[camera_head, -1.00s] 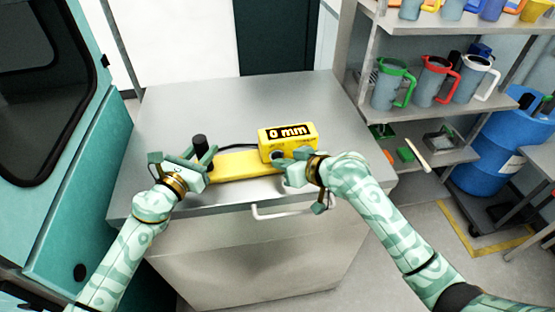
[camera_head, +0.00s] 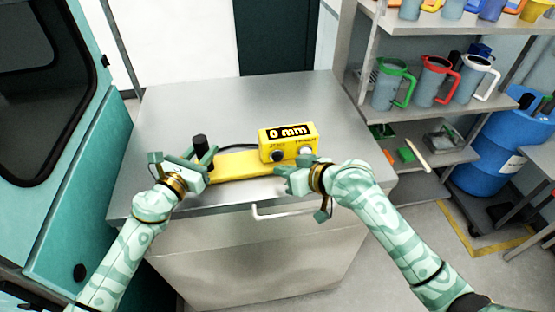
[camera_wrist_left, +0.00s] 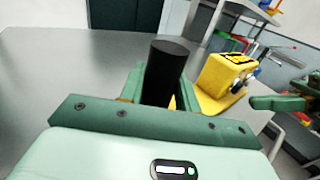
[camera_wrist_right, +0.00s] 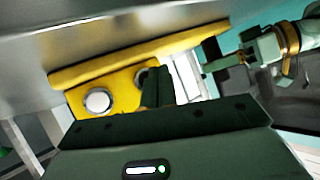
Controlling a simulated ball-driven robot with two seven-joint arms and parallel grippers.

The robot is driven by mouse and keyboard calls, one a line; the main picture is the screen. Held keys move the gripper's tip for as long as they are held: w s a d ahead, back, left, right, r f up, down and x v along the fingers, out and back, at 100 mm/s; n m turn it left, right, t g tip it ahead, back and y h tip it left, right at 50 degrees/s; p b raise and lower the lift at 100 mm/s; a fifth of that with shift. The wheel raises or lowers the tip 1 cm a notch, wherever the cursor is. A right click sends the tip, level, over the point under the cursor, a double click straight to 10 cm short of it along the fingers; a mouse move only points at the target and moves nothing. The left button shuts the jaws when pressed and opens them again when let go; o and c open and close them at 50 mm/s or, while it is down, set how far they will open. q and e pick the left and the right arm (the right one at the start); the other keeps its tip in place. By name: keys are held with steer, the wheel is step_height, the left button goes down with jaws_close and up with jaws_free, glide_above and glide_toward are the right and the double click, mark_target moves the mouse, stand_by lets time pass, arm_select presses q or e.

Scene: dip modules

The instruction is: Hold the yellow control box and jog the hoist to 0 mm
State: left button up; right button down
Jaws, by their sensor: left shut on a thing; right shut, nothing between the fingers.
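The yellow control box (camera_head: 288,142) stands on the steel cabinet top, and its display reads "0 mm". Its front has a dark button (camera_head: 277,156) and a white button (camera_head: 306,152); both also show in the right wrist view, the white one (camera_wrist_right: 98,101) clearly. A yellow base plate (camera_head: 240,166) runs left from the box to an upright black post (camera_wrist_left: 165,72). My left gripper (camera_head: 200,160) is shut on the black post. My right gripper (camera_head: 284,178) is shut and empty, just in front of the box, apart from the buttons.
The steel cabinet top (camera_head: 240,100) is clear behind the box, with a dark cable on it. A white handle (camera_head: 275,212) is on the cabinet front. Shelves with several jugs (camera_head: 436,82) stand at right, a blue barrel (camera_head: 490,150) beyond. A teal machine (camera_head: 70,190) stands at left.

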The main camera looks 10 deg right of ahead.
steer(key=s, duration=0.5)
steer(key=shift+d, duration=0.1)
stand_by(1.1)
arm_select(q)
steer(key=o, duration=1)
